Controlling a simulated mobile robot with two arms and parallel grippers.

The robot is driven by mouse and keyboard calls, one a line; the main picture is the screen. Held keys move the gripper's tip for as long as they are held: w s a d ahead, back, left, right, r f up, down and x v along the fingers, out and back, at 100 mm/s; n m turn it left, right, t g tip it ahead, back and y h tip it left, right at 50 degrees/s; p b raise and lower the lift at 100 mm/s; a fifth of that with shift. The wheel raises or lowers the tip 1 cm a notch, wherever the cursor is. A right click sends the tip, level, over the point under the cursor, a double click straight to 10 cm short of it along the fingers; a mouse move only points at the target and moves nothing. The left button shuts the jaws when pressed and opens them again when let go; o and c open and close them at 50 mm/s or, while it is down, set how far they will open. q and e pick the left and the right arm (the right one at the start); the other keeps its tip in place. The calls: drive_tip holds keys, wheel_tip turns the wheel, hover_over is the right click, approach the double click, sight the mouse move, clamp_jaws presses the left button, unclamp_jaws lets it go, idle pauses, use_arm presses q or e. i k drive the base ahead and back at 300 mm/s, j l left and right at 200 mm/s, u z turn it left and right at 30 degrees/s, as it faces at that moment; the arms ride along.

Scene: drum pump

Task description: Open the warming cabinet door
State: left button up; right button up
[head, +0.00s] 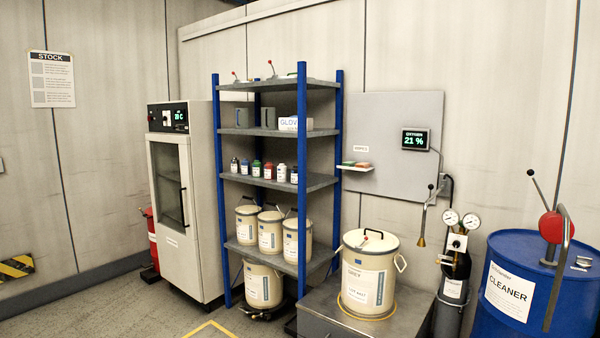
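The warming cabinet (200,180) is a tall pale cabinet standing on the floor left of the blue shelf. The door looks closed. Neither of my grippers shows in the head view.
A blue-post shelf (303,180) with bottles and cream drums adjoins the cabinet on the right. A red extinguisher-like object (151,236) stands at its left. A large drum (367,275), gas cylinder (453,290) and blue cleaner drum (515,290) are right. Floor before the cabinet is clear.

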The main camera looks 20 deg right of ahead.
sight(178, 250)
drive_tip(key=i+j+z, duration=0.6)
drive_tip(key=z, duration=0.15)
drive_tip(key=i+j+z, duration=0.35)
drive_tip(key=i+j, duration=0.15)
drive_tip(key=j, duration=0.3)
drive_tip(key=i+j+z, duration=0.1)
drive_tip(key=j, duration=0.35)
drive_tip(key=i+j, duration=0.2)
drive_tip(key=j, duration=0.25)
drive_tip(key=i+j+z, duration=0.1)
drive_tip(key=j, duration=0.4)
drive_tip(key=i+j, duration=0.2)
drive_tip(key=j, duration=0.25)
drive_tip(key=i+j, duration=0.15)
drive_tip(key=j, duration=0.35)
drive_tip(key=i+j+z, duration=0.1)
drive_tip(key=j, duration=0.35)
drive_tip(key=i+j, duration=0.1)
drive_tip(key=j, duration=0.4)
drive_tip(key=i+l+z, duration=0.05)
